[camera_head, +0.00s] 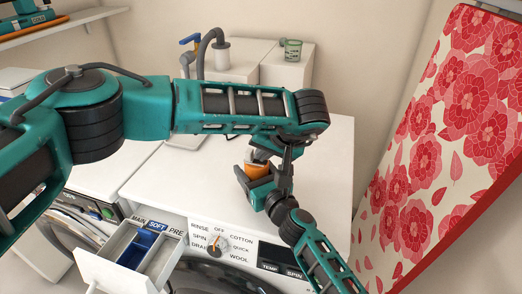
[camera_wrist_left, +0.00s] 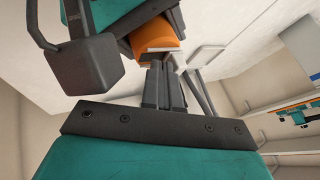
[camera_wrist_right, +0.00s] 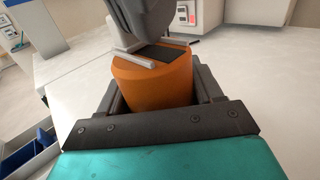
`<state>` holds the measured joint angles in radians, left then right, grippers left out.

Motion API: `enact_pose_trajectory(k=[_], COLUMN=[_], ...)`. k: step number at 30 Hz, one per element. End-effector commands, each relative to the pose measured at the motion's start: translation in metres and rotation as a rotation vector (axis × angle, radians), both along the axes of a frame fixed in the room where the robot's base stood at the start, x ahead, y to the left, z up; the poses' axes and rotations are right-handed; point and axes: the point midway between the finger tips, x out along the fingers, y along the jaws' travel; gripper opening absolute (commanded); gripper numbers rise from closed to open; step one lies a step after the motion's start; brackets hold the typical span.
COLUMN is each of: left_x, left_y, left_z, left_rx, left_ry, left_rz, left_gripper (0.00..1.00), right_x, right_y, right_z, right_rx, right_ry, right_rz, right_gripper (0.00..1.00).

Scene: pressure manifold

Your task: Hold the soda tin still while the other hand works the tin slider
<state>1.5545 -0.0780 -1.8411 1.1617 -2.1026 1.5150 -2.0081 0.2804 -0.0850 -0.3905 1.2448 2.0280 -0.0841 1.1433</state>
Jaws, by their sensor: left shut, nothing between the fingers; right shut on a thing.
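The orange soda tin (camera_head: 258,171) stands over the white washer top in the head view, partly hidden by both grippers. In the right wrist view the tin (camera_wrist_right: 155,82) sits between the fingers of my right gripper (camera_wrist_right: 160,100), which is shut on it. A dark slider piece with a pale edge (camera_wrist_right: 158,55) shows at the tin's top. My left gripper (camera_wrist_left: 165,85) is shut with nothing between its fingers, its tips close to the tin's pale end (camera_wrist_left: 163,48). I cannot tell whether they touch the slider.
The washer top (camera_head: 325,160) is clear around the tin. An open detergent drawer (camera_head: 140,250) juts out at front left. A red floral ironing board (camera_head: 430,150) leans at right.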

Motion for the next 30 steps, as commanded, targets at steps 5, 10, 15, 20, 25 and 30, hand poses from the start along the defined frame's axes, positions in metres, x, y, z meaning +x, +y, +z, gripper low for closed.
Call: enact_pose_trajectory(k=[5,10,15,20,25,30], left_x=[-0.012,-0.031,-0.049,-0.058,-0.061,-0.061], left_y=[-0.034,-0.046,-0.057,-0.063,-0.064,-0.064], left_z=[0.0,0.036,0.061,0.075,0.08,0.08], left_rx=[-0.001,-0.003,-0.003,-0.003,-0.002,-0.002], left_ry=[0.0,-0.003,-0.002,0.001,0.001,0.001], left_rz=[-0.007,-0.008,-0.007,-0.005,-0.003,-0.005], left_gripper=[0.0,0.0,0.0,0.0,0.0,0.0], right_x=[0.0,0.0,0.0,0.0,0.0,0.0], right_y=[0.0,0.0,0.0,0.0,0.0,0.0], right_z=[-0.001,-0.001,-0.001,-0.001,-0.001,-0.001], right_rx=[-0.002,-0.002,-0.002,-0.002,-0.001,-0.001], right_ry=[0.001,0.001,0.001,0.001,0.0,0.0], right_rz=[-0.001,-0.001,0.0,0.0,0.0,0.001], right_gripper=[0.33,0.33,0.33,0.33,0.33,0.33])
